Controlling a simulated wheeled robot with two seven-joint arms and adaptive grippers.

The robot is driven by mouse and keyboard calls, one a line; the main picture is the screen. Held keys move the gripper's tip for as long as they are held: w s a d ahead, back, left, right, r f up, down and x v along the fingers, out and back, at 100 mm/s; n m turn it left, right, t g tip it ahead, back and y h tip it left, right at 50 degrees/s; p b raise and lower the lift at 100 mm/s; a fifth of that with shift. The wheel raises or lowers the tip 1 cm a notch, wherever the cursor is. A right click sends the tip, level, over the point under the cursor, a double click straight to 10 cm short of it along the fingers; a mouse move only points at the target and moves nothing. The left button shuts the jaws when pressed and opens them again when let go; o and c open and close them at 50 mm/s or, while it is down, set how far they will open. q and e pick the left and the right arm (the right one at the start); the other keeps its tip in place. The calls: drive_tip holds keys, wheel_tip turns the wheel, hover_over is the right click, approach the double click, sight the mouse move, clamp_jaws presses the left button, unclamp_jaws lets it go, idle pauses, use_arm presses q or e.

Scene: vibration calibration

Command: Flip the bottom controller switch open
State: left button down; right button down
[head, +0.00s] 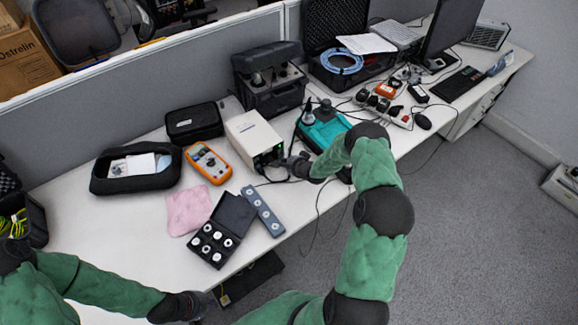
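The controller appears to be the cream-white box (252,136) standing on the table, with a dark front panel (268,157) showing a small green glow. Its switches are too small to make out. My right gripper (291,165) is at the lower right of that front panel, very close to it. I cannot tell whether it touches the panel or whether its fingers are open. My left gripper (205,303) is low, off the front edge of the table and far from the controller. Its fingers are too dark and small to read.
An orange multimeter (208,163) lies left of the controller. A blue-grey bar (263,211) and an open case with white discs (211,246) lie in front. A teal device (325,131) stands to the right, behind my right arm. A black case (269,80) stands behind.

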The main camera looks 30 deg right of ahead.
drive_tip(key=shift+w, duration=0.1)
idle(0.3)
drive_tip(key=shift+w+f+b, duration=0.15)
drive_tip(key=shift+f+b, duration=0.05)
drive_tip(key=shift+b, duration=0.15)
drive_tip(key=shift+r, duration=0.3)
drive_tip(key=shift+r+p, duration=0.55)
drive_tip(key=shift+r, duration=0.1)
drive_tip(key=shift+a, duration=0.1)
